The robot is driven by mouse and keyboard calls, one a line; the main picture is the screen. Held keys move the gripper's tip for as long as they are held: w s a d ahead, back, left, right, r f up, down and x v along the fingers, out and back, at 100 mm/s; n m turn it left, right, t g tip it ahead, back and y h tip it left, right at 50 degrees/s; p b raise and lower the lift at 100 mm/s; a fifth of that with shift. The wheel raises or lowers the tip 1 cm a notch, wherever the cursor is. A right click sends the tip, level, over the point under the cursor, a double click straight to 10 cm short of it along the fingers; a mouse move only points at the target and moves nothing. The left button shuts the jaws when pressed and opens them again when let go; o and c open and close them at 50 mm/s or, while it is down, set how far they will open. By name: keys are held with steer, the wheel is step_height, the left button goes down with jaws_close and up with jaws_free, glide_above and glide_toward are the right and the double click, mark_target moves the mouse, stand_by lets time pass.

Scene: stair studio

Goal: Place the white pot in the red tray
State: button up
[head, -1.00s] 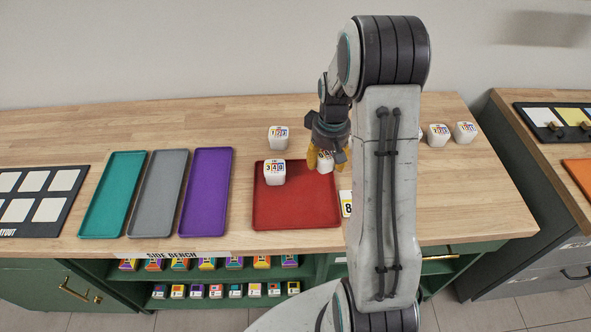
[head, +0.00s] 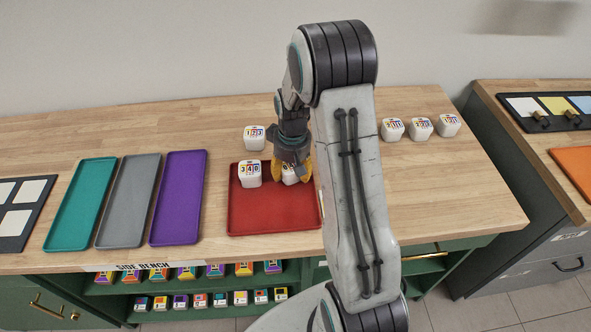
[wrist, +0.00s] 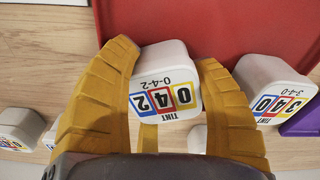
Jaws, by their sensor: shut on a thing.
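My gripper (head: 292,172) is shut on a white pot (head: 290,174), low over the back right part of the red tray (head: 275,215). In the wrist view the held white pot (wrist: 165,70) sits between the two yellow fingers, its label reading 0-4-2. I cannot tell whether its base touches the tray. A second white pot (head: 250,175), labelled 3-4-0, stands at the tray's back left, just left of the held one. It also shows in the wrist view (wrist: 268,85), right of the right finger.
A white pot (head: 254,137) stands behind the tray. Three more white pots (head: 420,127) stand at the back right. Purple (head: 180,195), grey (head: 135,200) and teal (head: 80,205) trays lie empty to the left. The red tray's front half is bare.

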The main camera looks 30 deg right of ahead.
steer(key=shift+f, duration=0.2)
steer(key=o, duration=1.3)
steer(key=shift+r, duration=0.1)
steer(key=shift+o, duration=0.2)
